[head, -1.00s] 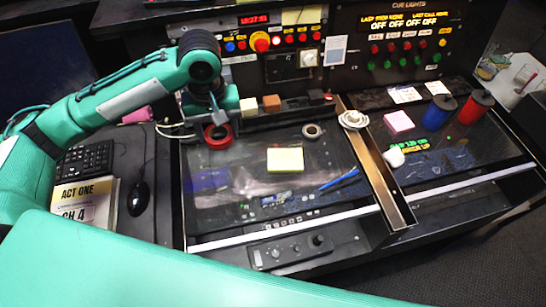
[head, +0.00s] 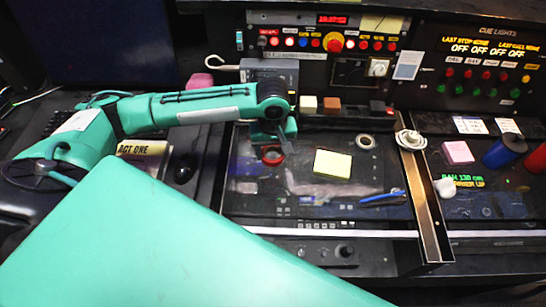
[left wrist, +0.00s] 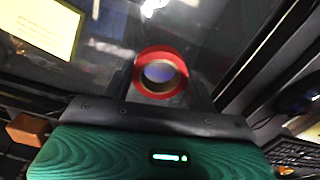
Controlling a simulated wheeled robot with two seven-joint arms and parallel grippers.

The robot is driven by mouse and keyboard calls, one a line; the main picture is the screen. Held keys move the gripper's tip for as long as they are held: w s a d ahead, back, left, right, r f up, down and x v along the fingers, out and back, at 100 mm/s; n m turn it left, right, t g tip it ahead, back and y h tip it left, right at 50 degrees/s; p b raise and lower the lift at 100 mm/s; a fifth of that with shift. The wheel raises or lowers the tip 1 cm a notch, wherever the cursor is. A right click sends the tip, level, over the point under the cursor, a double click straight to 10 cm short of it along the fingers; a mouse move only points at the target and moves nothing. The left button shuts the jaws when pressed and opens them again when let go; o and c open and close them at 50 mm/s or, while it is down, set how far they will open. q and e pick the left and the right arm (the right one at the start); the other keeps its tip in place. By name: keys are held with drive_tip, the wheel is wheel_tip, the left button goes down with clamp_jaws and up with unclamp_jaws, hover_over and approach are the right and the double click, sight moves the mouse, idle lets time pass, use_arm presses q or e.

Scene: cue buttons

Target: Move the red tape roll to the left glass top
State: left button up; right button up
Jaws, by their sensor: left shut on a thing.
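The red tape roll (head: 270,157) is at the upper left part of the left glass top (head: 388,160), partly hidden by my gripper in the head view. It shows from above in the left wrist view (left wrist: 160,54), standing between the two dark fingers. My left gripper (head: 273,150) points down and is shut on the roll. I cannot tell whether the roll touches the glass. My right gripper is out of view.
A yellow note (head: 332,164), a grey ring (head: 365,142) and a blue pen (head: 383,197) lie on the left glass top. White and brown blocks (head: 332,106) stand behind it. A metal divider (head: 425,200) separates it from the right panel, which holds a pink note pad (head: 457,153).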

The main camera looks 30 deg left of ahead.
sight(273, 160)
use_arm(q)
drive_tip(key=shift+f, duration=0.3)
wheel_tip(273, 160, down, 4)
drive_tip(key=shift+r, duration=0.1)
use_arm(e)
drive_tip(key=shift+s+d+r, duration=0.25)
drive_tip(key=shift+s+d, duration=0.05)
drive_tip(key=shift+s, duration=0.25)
use_arm(q)
drive_tip(key=shift+p, duration=0.3)
drive_tip(key=o, duration=1)
drive_tip(key=shift+c, duration=0.2)
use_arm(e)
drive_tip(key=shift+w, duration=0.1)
